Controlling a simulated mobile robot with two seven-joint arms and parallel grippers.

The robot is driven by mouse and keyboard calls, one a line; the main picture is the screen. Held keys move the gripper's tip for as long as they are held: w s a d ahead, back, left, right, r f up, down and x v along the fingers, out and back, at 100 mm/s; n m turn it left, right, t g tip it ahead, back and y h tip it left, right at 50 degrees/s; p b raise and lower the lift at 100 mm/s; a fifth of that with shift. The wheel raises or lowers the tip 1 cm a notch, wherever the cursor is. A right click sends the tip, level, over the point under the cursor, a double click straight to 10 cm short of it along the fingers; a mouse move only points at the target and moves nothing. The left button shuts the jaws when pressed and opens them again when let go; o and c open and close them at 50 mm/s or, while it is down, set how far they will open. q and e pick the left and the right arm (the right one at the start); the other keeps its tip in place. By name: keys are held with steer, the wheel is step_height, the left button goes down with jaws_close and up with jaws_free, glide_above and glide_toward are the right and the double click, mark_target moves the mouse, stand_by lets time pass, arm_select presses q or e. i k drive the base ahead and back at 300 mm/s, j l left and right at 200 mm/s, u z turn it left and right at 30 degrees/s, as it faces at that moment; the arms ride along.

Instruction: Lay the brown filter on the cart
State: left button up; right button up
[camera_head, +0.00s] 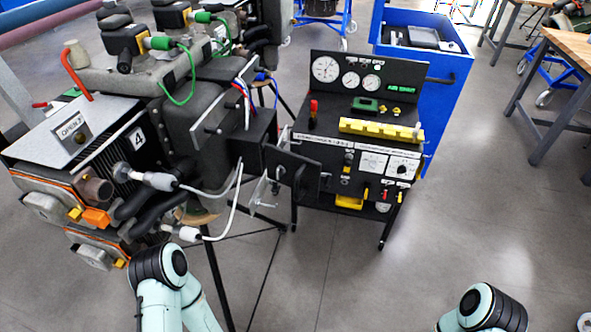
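A brown, short round part (95,188) shows on the front left of the turbine stand; I cannot tell for sure whether it is the brown filter. A black wheeled cart (345,150) with gauges, dials and a yellow ribbed strip stands right of the turbine. Which cart the task names is not clear from this view. Only pale green and black links of my arms show at the bottom edge, one left of centre and one at the right. Neither gripper is in view.
The turbine unit (200,110) fills the left, with white cables and thin black stand legs below. A blue cabinet (432,95) stands behind the black cart. Wood-topped tables (572,45) are at the far right. The grey floor (480,220) at right is clear.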

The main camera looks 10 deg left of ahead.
mark_target(384, 120)
steer(key=l+u, duration=0.1)
steer(key=u, duration=1.6)
steer(key=l+u, duration=0.1)
steer(key=l, duration=0.85)
steer(key=k+l, duration=0.1)
steer(key=l, duration=0.85)
steer(key=i+l+u, duration=0.5)
steer(key=i+l, duration=0.15)
